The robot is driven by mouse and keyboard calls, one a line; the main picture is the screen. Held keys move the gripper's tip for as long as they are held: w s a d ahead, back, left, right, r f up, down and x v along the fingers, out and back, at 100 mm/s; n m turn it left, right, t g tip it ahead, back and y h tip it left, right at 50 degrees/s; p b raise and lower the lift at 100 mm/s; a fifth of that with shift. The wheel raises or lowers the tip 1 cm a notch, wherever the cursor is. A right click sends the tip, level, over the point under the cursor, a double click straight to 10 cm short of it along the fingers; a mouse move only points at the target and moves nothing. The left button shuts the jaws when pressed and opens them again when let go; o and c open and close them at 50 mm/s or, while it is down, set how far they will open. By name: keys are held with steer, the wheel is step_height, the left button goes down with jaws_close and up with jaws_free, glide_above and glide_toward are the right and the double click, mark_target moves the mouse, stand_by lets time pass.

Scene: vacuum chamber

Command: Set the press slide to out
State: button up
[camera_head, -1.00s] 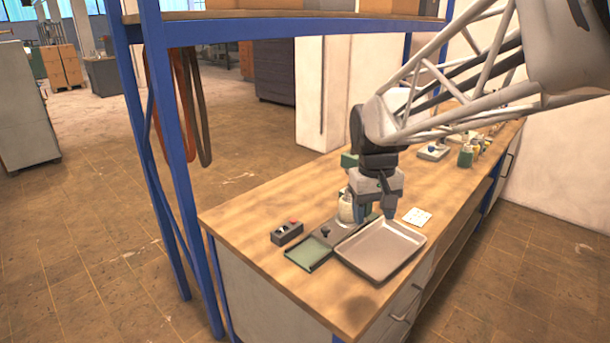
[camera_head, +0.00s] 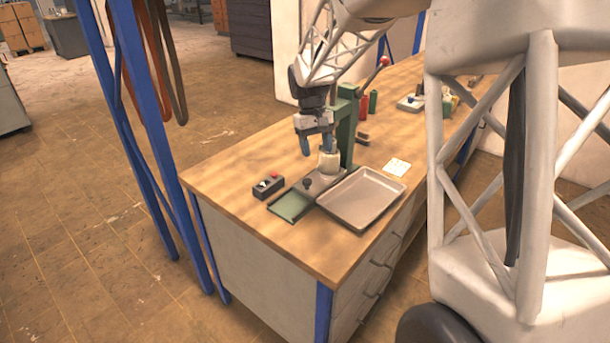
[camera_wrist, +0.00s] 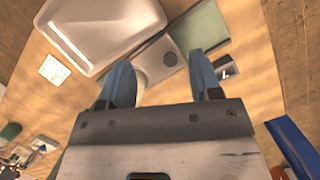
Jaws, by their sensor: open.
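The press has a green column (camera_head: 347,122) and a lever with a red knob (camera_head: 384,61). At its foot, a pale cylinder (camera_head: 329,161) stands at the back end of a grey slide plate (camera_head: 325,182) with a dark knob (camera_head: 307,184). A green flat bed (camera_head: 290,206) lies at the plate's front end. One finger partly hides the cylinder.
A grey tray (camera_head: 362,199) lies right beside the slide. A dark box with a red button (camera_head: 268,186) sits on its left. A white card (camera_head: 397,167) lies behind the tray. The bench's front-left corner is clear.

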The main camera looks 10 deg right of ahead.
steer(key=g, duration=0.1)
glide_toward(306, 180)
steer(key=shift+f+n+h, duration=0.3)
steer(key=shift+f+n, duration=0.1)
steer(key=shift+f, duration=0.3)
steer(key=shift+s, duration=0.1)
steer(key=shift+x, duration=3.9)
steer(key=shift+s, duration=0.1)
steer(key=shift+a, duration=0.1)
jaws_close()
